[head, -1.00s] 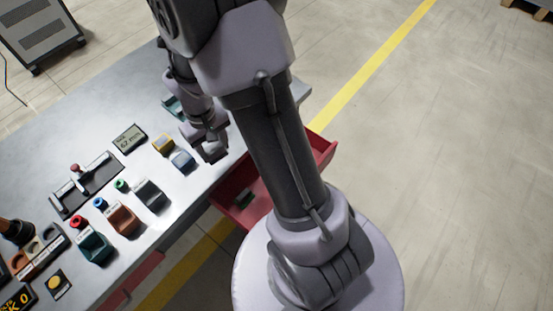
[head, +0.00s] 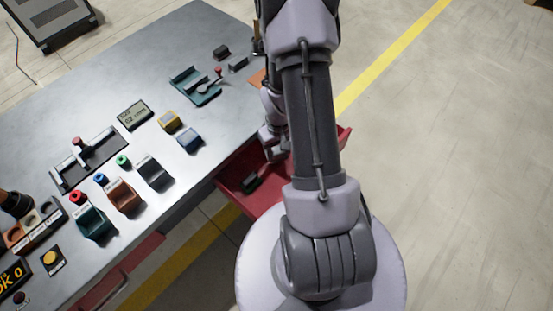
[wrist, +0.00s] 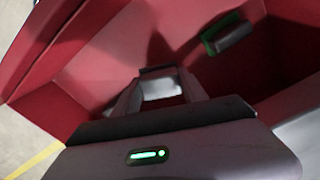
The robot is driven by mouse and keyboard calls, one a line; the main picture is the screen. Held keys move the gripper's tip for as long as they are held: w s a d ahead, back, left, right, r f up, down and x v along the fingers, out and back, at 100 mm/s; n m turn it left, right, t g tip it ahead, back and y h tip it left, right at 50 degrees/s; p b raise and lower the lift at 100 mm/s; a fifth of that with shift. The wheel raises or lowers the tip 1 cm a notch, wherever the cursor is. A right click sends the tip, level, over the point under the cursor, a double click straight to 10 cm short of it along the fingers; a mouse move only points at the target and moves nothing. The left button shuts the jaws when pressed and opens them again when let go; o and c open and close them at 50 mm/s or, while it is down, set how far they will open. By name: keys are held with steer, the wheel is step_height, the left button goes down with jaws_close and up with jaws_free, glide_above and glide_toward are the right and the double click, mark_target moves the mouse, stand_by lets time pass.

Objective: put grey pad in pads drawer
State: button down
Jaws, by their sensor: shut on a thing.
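The open red drawer (head: 232,172) sticks out from the bench's right side, and its inner walls fill much of the wrist view (wrist: 95,48). My gripper (head: 272,150) is over the drawer, pointing down into it. In the wrist view my gripper (wrist: 160,88) is shut on a light grey pad (wrist: 161,89), held between the fingertips. The head view hides the held pad behind my gripper. A dark grey piece with a green edge (wrist: 230,36) lies in the drawer, apart from my gripper; it also shows in the head view (head: 250,183).
The bench top (head: 65,100) carries a small display (head: 134,115), yellow (head: 170,121) and blue (head: 190,139) blocks, several coloured bins and a teal fixture (head: 196,85). My arm hides part of the drawer. The floor at right is clear.

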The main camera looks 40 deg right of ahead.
steer(key=shift+f+b, duration=0.8)
steer(key=shift+f, duration=1.2)
steer(key=c, duration=0.6)
jaws_free()
step_height(320, 180, up, 12)
steer(key=p, duration=0.5)
steer(key=shift+r+p, duration=0.25)
steer(key=shift+p, duration=0.1)
step_height(320, 180, up, 12)
steer(key=t, duration=0.2)
glide_above(278, 157)
steer(key=w+a, duration=0.4)
steer(key=w, duration=0.1)
steer(key=a+r, duration=0.5)
steer(key=r, duration=0.1)
steer(key=s+a+r+t, duration=0.1)
steer(key=s+a+r, duration=0.3)
steer(key=s+a+r+t+y, duration=0.1)
steer(key=s+a+r, duration=0.2)
steer(key=a+r, duration=0.2)
steer(key=s+a+r+t+y, duration=0.1)
steer(key=s+a+r, duration=0.3)
steer(key=shift+s+a+r+m+t, duration=0.25)
steer(key=shift+s+a+m+t, duration=0.05)
steer(key=shift+a+m+t, duration=0.1)
